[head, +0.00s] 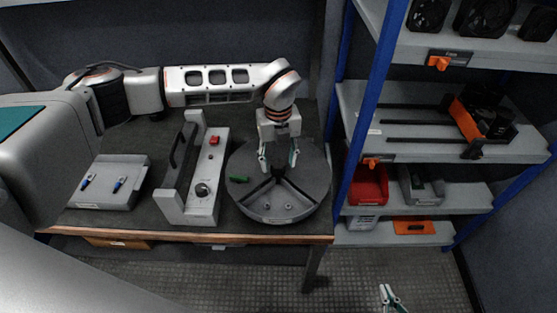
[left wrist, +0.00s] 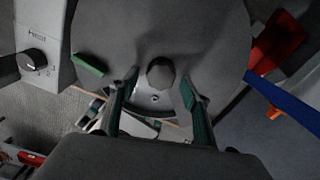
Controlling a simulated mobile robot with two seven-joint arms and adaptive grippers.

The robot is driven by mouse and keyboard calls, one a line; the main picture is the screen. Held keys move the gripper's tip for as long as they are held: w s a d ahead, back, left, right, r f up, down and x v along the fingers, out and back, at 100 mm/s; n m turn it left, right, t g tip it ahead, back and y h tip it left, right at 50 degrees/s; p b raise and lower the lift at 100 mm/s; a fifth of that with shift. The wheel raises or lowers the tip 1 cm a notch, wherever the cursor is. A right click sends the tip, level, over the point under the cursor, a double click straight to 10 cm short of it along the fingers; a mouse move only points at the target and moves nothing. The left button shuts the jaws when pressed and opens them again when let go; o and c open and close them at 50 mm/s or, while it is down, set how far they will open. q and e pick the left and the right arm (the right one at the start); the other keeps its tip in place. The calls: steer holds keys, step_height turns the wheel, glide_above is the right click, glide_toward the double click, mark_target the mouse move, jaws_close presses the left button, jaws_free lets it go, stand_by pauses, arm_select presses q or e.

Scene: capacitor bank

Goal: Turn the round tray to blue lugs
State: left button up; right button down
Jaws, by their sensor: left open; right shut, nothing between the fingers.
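The round grey tray (head: 310,180) lies on the dark bench, with a wedge-shaped opening facing the front. Two small ring-shaped pieces (head: 288,208) sit in the opening; I see no blue on them. A green tab (head: 239,180) is on the tray's left side and also shows in the left wrist view (left wrist: 89,65). My left gripper (head: 278,163) is open over the tray's middle, pointing down. In the left wrist view, the dark central knob (left wrist: 160,73) appears between its fingers (left wrist: 158,82); contact is unclear. My right gripper (head: 387,290) is shut and empty over the floor.
A grey control box (head: 205,185) with a handle, red button and dial stands close left of the tray. A flat grey holder (head: 130,170) with two blue-marked pieces is further left. A blue-framed shelf (head: 362,95) rises just right of the bench.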

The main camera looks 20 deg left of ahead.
arm_select(q)
steer(key=shift+f, duration=0.25)
jaws_close()
